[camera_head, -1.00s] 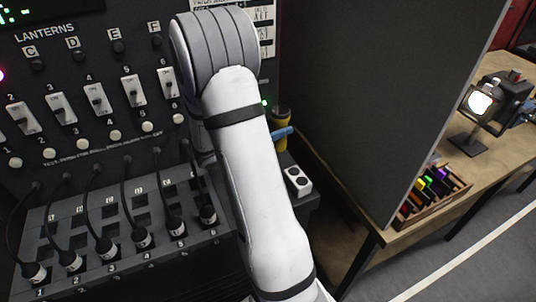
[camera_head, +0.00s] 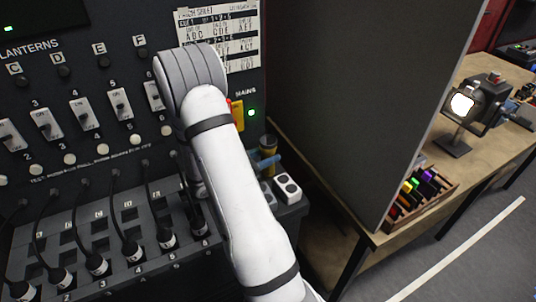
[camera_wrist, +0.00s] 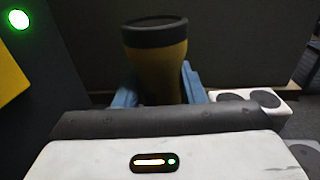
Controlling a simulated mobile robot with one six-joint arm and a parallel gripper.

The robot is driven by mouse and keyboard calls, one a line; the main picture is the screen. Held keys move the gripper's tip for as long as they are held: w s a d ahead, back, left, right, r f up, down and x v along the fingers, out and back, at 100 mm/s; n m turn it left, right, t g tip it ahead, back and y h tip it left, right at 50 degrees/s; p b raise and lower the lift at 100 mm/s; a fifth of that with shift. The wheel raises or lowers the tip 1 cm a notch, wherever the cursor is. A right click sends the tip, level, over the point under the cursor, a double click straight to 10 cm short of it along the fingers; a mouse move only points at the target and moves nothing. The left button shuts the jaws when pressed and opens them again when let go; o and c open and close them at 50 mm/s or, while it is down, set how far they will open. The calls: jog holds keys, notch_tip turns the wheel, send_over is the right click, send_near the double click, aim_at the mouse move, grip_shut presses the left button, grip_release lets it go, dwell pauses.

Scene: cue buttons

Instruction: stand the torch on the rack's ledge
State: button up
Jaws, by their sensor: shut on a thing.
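The torch (camera_wrist: 158,62) is yellow with a wide black top and stands upright between the blue fingers of my gripper (camera_wrist: 160,88) in the wrist view. My gripper is shut on it. In the head view the torch (camera_head: 268,145) shows just right of my arm, with a blue finger beside it; its lower part is hidden. The rack (camera_head: 120,60) is a dark panel with a ledge (camera_head: 290,211) low at its right. I cannot tell whether the torch's base touches the ledge.
A white block with dark round tops (camera_head: 287,188) is on the ledge, close right of my gripper. A yellow mains switch (camera_head: 236,114) is on the rack. A dark partition (camera_head: 350,110) rises to the right. Plugged cables hang at the left.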

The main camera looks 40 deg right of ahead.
jog(key=o, duration=1.2)
